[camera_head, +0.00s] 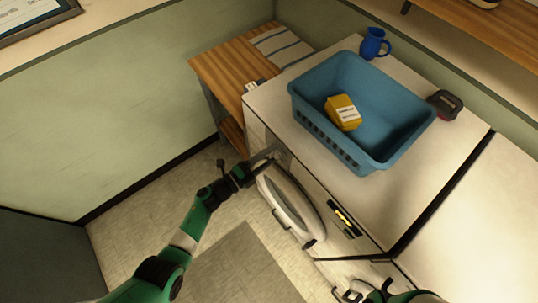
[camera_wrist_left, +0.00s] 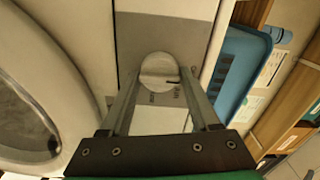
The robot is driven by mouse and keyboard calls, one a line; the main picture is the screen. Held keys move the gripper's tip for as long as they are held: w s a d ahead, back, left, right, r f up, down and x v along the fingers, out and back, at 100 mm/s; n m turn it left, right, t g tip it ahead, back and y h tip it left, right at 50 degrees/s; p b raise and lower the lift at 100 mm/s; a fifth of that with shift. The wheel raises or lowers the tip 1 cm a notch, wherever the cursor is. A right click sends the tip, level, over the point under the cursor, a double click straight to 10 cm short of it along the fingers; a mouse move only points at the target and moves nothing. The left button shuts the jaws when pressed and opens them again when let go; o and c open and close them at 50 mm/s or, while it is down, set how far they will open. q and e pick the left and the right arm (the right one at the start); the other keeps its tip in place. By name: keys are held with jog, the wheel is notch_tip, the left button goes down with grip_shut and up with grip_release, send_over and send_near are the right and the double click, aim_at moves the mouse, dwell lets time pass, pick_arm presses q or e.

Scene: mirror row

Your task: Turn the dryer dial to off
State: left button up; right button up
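The dryer (camera_head: 285,115) is a white machine with a round door (camera_head: 290,205) on its front. Its dial (camera_wrist_left: 160,72) shows in the left wrist view as a pale round knob with a short dark mark low on its right, on a grey panel with small print. My left gripper (camera_wrist_left: 160,85) is open, with one finger on each side of the dial; I cannot tell whether they touch it. In the head view the left gripper (camera_head: 268,154) reaches the upper front of the dryer and hides the dial. My right arm (camera_head: 405,296) shows only at the bottom edge; its fingers are not clear.
A blue basket (camera_head: 305,112) holding a yellow package (camera_head: 343,112) stands on the machine top. A blue mug (camera_head: 374,43) and a dark red-and-black item (camera_head: 445,104) are near it. A wooden stand (camera_head: 225,65) is beside the dryer. The floor at left is clear.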

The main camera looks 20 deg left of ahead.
pick_arm(q)
jog(key=o, duration=0.4)
jog(key=shift+c, duration=0.2)
jog(key=shift+s+a, duration=0.15)
jog(key=shift+s, duration=0.1)
jog(key=p+v, duration=0.2)
jog(key=v, duration=0.9)
